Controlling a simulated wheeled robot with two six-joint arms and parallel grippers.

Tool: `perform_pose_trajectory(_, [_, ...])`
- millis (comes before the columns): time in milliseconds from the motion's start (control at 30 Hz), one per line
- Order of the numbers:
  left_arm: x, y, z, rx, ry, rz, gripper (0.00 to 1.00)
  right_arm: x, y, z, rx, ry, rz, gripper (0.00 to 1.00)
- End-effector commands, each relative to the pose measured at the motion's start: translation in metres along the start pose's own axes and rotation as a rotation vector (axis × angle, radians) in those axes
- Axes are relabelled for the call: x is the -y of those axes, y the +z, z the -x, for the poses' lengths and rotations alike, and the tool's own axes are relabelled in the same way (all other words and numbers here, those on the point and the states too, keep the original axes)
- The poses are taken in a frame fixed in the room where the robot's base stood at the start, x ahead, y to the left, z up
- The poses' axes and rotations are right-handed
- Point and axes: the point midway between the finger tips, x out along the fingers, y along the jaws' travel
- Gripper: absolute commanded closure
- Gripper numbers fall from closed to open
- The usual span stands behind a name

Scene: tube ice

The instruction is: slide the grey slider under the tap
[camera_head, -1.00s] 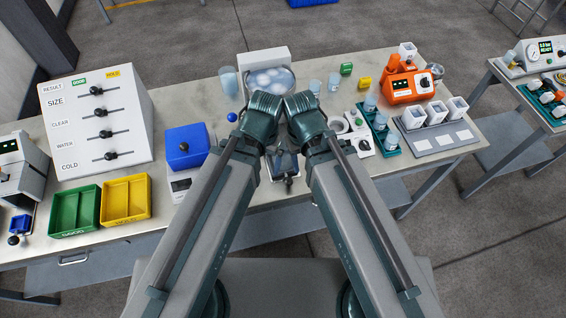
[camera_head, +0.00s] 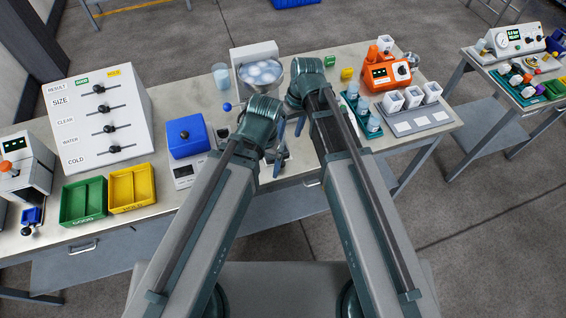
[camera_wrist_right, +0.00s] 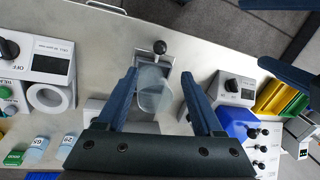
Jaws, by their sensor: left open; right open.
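The grey slider with its black knob (camera_wrist_right: 160,47) shows at the top middle of the right wrist view. A clear glass (camera_wrist_right: 155,88) is in front of it, between the fingers of my right gripper (camera_wrist_right: 159,73), with gaps at both sides. That gripper is open. In the head view my right gripper (camera_head: 301,120) is beside the ice machine, partly hidden by its own arm. My left gripper (camera_head: 273,148) is open, lower and nearer me, covering much of the slider area. The ice bowl (camera_head: 262,72) is behind. I cannot make out the tap.
A blue box (camera_head: 187,137) on a scale stands left of my left gripper. Green (camera_head: 83,201) and yellow (camera_head: 131,187) trays and a white slider panel (camera_head: 98,120) are further left. An orange machine (camera_head: 388,72) and white cups (camera_head: 412,98) stand to the right.

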Motion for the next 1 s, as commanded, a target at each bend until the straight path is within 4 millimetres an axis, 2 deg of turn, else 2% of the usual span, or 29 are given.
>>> perform_pose_trajectory(167, [-0.001,0.0,-0.008,0.0,0.0,0.0,0.0,0.0,0.001,-0.009,0.0,0.001,0.0,0.31])
perform_pose_trajectory(367, [-0.003,-0.002,-0.028,0.0,0.0,0.001,0.0,-0.001,0.001,-0.028,0.0,0.001,-0.001,0.31])
perform_pose_trajectory(1000, [-0.011,-0.007,-0.115,0.0,0.0,0.003,0.0,-0.001,0.001,-0.118,0.001,0.001,-0.001,0.31])
